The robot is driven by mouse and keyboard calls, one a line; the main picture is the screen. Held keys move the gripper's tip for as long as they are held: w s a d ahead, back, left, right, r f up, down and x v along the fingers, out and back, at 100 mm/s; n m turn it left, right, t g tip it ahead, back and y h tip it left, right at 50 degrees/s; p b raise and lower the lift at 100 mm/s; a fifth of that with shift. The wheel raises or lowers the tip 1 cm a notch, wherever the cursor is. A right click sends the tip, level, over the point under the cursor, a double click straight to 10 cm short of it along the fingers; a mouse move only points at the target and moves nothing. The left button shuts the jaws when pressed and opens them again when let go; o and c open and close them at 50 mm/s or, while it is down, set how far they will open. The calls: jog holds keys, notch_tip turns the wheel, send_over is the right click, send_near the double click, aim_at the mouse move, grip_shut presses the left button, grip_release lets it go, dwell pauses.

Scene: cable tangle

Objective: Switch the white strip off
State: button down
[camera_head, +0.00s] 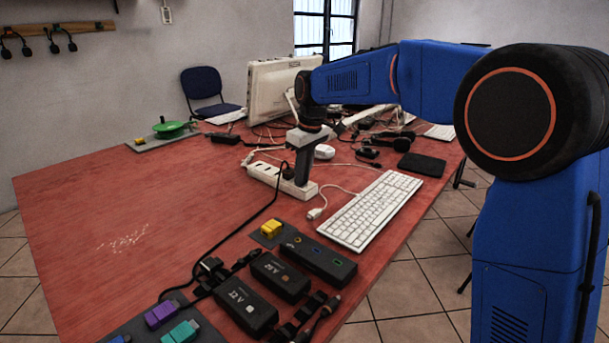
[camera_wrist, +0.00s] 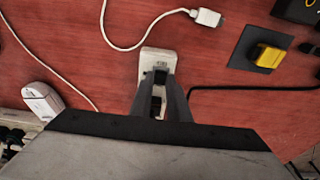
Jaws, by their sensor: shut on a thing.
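The white strip (camera_head: 262,171) lies on the red table, left of the white keyboard. Its end also shows in the wrist view (camera_wrist: 158,58), with the rest hidden under my gripper. My gripper (camera_head: 301,183) points down over the strip. In the wrist view my fingers (camera_wrist: 159,76) are close together on top of the strip, with a small black plug (camera_wrist: 160,77) between them. A black cable (camera_wrist: 250,88) runs out from beside the right finger. The strip's switch cannot be made out.
A white keyboard (camera_head: 370,210) and a white cable plug (camera_wrist: 208,17) lie near the strip. Black boxes (camera_head: 280,275) and a yellow adapter (camera_head: 271,228) are at the front. A monitor (camera_head: 280,90) stands behind. The table's left side is mostly clear.

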aim_at(304, 183)
jog(key=shift+w+a+g+h, duration=0.1)
jog(key=shift+g+h, duration=0.2)
jog(key=shift+h, duration=0.1)
jog(key=c, duration=1.7)
grip_release()
jog(key=shift+r, duration=0.15)
jog(key=r, duration=1.7)
jog(key=shift+s+d, duration=0.3)
jog(key=shift+d, duration=0.1)
